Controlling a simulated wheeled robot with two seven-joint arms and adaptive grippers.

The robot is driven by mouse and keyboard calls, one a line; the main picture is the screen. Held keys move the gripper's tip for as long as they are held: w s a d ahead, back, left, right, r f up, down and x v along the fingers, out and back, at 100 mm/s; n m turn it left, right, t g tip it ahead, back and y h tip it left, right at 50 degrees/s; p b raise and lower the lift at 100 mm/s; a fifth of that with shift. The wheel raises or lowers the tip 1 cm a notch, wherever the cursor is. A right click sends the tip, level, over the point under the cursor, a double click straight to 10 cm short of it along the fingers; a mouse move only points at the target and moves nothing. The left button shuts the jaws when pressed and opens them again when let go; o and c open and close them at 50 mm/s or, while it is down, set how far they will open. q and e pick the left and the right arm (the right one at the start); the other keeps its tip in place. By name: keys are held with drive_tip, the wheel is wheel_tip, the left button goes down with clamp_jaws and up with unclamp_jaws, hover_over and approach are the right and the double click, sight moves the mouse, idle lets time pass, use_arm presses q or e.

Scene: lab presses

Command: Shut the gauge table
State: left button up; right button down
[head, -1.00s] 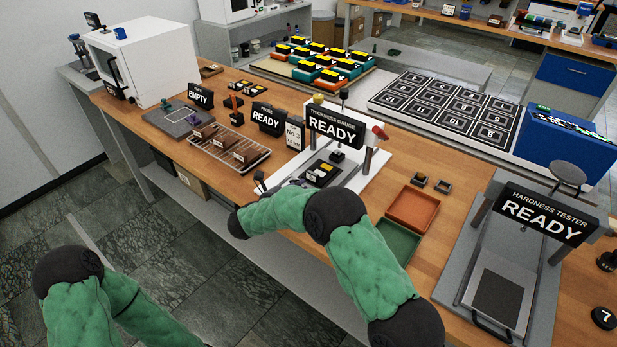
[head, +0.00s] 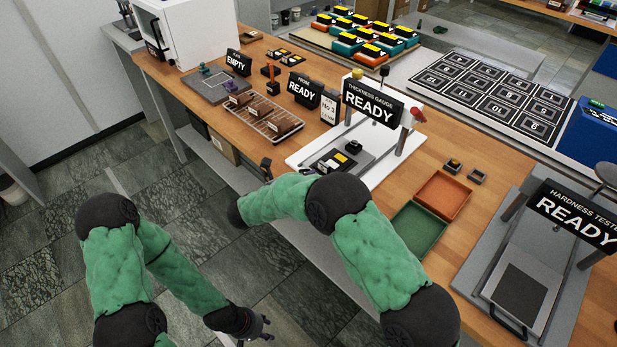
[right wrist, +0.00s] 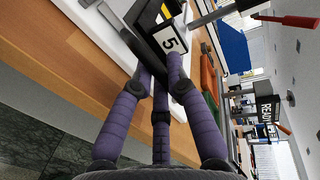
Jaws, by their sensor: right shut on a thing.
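The thickness gauge (head: 372,102) stands on a white base, its sign reading READY. Its dark grey table (head: 359,170) carries a black block with yellow and white labels (head: 331,160). In the right wrist view this block (right wrist: 170,40) shows a white label with a 5. My right gripper (right wrist: 162,82) has its purple fingers closed around a dark bar at the table's front edge, seemingly its handle. In the head view my right forearm hides that gripper. My left gripper (head: 264,324) hangs low over the floor, away from the bench; its finger opening is too small to judge.
A wire rack (head: 265,118) with brown pieces stands left of the gauge. An orange tray (head: 443,195) and a green tray (head: 418,226) lie to its right. The hardness tester (head: 573,215) stands further right. Open floor lies in front of the bench.

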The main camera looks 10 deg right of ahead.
drive_tip(key=c, duration=1.5)
unclamp_jaws()
drive_tip(key=shift+s+a+f, duration=0.15)
drive_tip(key=shift+f, duration=0.05)
drive_tip(key=shift+a+r, duration=0.1)
drive_tip(key=v, duration=1.2)
drive_tip(key=shift+a, duration=0.1)
